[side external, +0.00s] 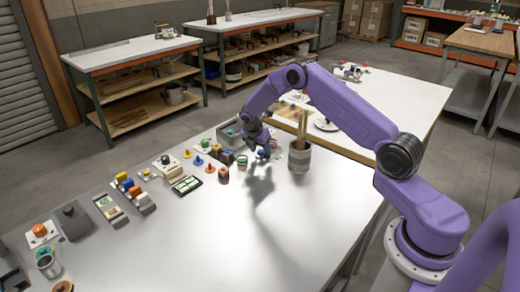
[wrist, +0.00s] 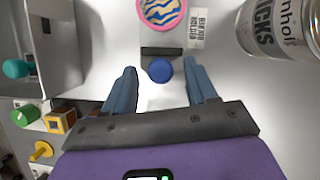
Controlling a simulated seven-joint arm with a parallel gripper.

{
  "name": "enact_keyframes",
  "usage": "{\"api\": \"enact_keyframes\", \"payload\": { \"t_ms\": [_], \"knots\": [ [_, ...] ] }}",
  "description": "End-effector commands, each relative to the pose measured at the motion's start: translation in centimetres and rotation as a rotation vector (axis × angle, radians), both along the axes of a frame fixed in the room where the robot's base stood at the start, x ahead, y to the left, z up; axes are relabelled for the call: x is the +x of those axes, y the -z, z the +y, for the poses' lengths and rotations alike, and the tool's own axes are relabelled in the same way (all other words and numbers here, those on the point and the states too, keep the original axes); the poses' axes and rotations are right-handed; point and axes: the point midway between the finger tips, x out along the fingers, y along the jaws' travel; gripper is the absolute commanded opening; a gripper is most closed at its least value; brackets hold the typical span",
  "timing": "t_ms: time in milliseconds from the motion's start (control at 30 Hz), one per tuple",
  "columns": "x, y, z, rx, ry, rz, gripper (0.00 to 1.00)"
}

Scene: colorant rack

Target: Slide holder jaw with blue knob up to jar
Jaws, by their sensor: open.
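In the wrist view, the round blue knob (wrist: 160,70) sits on a pale holder strip, just below a dark upright jaw plate (wrist: 161,51). The jar (wrist: 162,11), with a pink rim and a blue-and-cream swirled top, is beyond the plate and cut by the top edge. A narrow pale gap shows between plate and jar. My gripper (wrist: 160,66) is open, with one blue finger on each side of the knob and clear space between.
A large lettered can (wrist: 283,27) stands right of the jar; it holds sticks in the side view (side external: 300,157). A grey tray (wrist: 72,70) is at left, near a teal knob (wrist: 15,69), a green knob (wrist: 26,115) and a yellow knob (wrist: 41,151).

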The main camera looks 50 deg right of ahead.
Motion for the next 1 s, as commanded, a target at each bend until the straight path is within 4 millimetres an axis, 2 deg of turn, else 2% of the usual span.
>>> {"api": "enact_keyframes", "payload": {
  "t_ms": [33, 100, 200, 367, 600, 833, 867, 900, 933, 1000],
  "knots": [
    [0.0, 0.0, 0.0, 0.0, 0.0, 0.0, 0.5],
    [0.0, 0.0, 0.0, 0.0, 0.0, 0.0, 0.28],
    [0.0, 0.0, 0.0, 0.0, 0.0, 0.0, 0.0],
    [0.0, 0.0, -0.2, 0.0, 0.001, 0.001, 0.0],
    [0.0, -0.1, -2.1, -0.001, 0.001, -0.001, 0.0],
    [0.0, -0.1, -2.1, -0.001, 0.0, 0.0, 0.0],
    [0.0, -0.1, -2.1, -0.001, 0.0, 0.0, 0.38],
    [0.0, -0.1, -2.1, -0.001, 0.0, 0.0, 0.51],
    [0.0, -0.1, -2.1, -0.001, 0.0, 0.0, 0.57],
    [0.0, -0.1, -2.1, -0.001, 0.0, 0.0, 0.57]
  ]
}}
